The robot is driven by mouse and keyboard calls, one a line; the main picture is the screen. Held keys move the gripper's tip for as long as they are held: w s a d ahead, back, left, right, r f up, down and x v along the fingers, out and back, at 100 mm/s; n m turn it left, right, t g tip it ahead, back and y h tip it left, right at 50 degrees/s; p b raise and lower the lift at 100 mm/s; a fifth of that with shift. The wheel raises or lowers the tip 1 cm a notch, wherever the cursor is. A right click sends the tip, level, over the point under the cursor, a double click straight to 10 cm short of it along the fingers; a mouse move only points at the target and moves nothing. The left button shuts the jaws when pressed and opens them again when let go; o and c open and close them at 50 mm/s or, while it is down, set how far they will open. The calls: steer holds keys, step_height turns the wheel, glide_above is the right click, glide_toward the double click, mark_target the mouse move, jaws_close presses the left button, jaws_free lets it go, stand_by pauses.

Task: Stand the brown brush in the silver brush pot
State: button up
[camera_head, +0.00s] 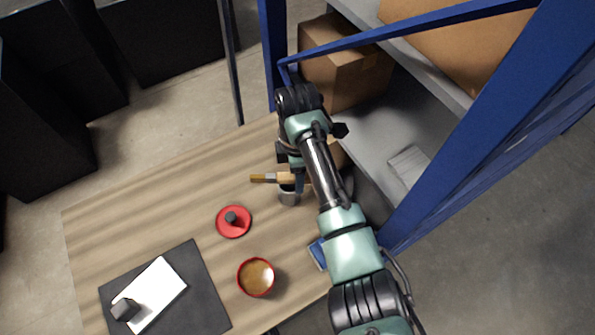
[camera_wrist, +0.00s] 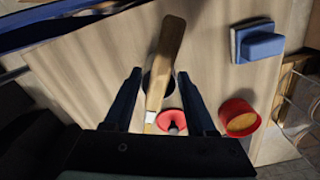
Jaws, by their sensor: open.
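The brown brush (camera_head: 272,178) lies about level, bristles to the left in the head view. The silver brush pot (camera_head: 289,196) stands upright on the table just below the brush in the head view. In the wrist view a dark round shape behind the brush seems to be its mouth. My gripper (camera_wrist: 160,76) is open, a finger on each side of the brush with gaps. Whether the brush touches the pot rim cannot be told.
A red dish with a dark knob (camera_head: 233,221), a red bowl (camera_head: 256,277) and a blue block (camera_head: 318,253) stand nearby. A dark mat (camera_head: 195,285) with a white pad lies front left. A blue-framed shelf (camera_head: 450,150) borders the right. The table's left part is clear.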

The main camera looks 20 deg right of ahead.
step_height(320, 180, up, 13)
steer(key=p, duration=0.2)
steer(key=shift+r, duration=0.2)
